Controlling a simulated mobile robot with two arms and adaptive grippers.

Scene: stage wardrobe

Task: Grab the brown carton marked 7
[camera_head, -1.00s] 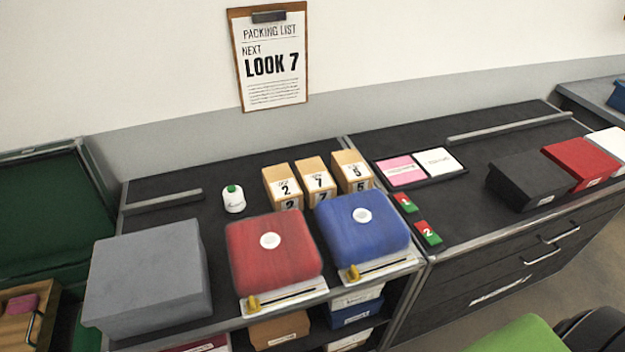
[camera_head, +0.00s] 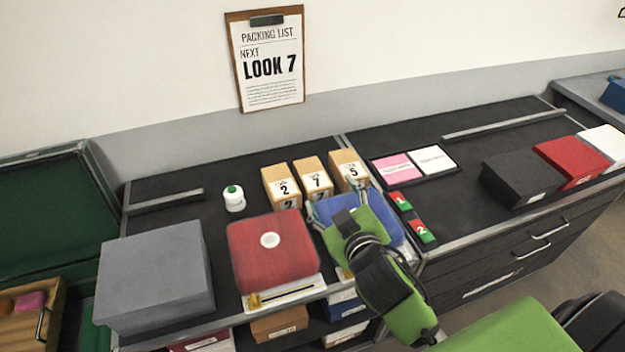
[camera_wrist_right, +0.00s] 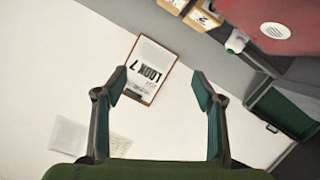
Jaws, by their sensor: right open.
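The brown carton marked 7 (camera_head: 314,178) stands upright on the dark counter, between the carton marked 2 (camera_head: 282,186) and the carton marked 5 (camera_head: 348,170). My right gripper (camera_head: 326,208) is over the blue box (camera_head: 386,216), just in front of the cartons, and partly hides that box. In the right wrist view the gripper (camera_wrist_right: 157,88) is open with nothing between its fingers. Two cartons show at that view's top edge, one of them with a 7 (camera_wrist_right: 205,18). My left gripper is not in view.
A red box (camera_head: 272,262) and a grey box (camera_head: 156,275) stand along the front. A white bottle with a green cap (camera_head: 233,198) is left of the cartons. Pink and white cards (camera_head: 433,160) lie to the right. A packing list (camera_head: 268,70) hangs on the wall behind.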

